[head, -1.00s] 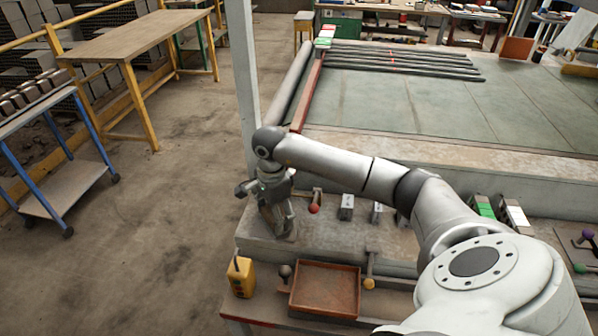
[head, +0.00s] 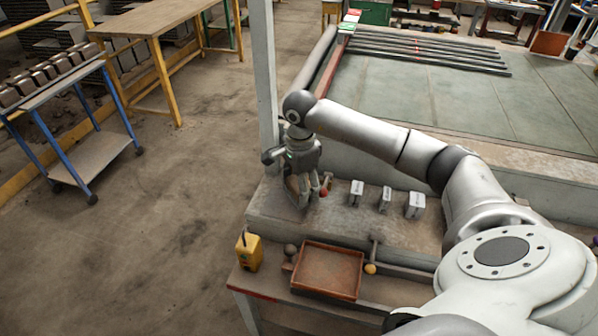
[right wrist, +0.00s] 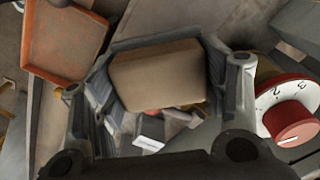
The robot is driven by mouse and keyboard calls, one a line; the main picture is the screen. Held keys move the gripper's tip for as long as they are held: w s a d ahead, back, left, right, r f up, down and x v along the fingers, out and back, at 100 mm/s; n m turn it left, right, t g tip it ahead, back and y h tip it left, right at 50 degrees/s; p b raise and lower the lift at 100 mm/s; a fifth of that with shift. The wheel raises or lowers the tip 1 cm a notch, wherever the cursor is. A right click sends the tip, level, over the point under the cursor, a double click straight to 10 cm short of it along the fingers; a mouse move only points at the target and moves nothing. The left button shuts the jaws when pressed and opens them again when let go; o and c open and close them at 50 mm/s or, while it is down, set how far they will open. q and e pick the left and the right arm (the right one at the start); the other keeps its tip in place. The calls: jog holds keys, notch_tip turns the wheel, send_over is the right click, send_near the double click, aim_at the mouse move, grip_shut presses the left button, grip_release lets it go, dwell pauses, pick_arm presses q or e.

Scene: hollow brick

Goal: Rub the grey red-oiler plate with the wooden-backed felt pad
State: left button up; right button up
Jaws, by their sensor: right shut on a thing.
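My right gripper (head: 308,203) is low over the left end of the grey bench slab (head: 265,210). In the right wrist view, its fingers are shut on a tan wooden block (right wrist: 158,75), the back of the felt pad. The pad's felt face is hidden, and I cannot tell whether it touches anything. Three small grey blocks (head: 385,198) stand in a row farther right. I cannot tell clearly which surface is the red-oiler plate. My left gripper is not in view.
A rust-coloured tray (head: 327,270) and a yellow box (head: 249,252) are at the front edge. A ball-ended handle (head: 371,256) lies beside the tray. A red knob on a white dial (right wrist: 292,122) is close to the gripper in the wrist view. A post (head: 264,75) rises behind.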

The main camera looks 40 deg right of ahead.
notch_tip(320, 180, up, 2)
jog(key=shift+s+d+p, duration=0.1)
jog(key=shift+d+p, duration=0.05)
jog(key=shift+p, duration=0.25)
jog(key=shift+r, duration=0.55)
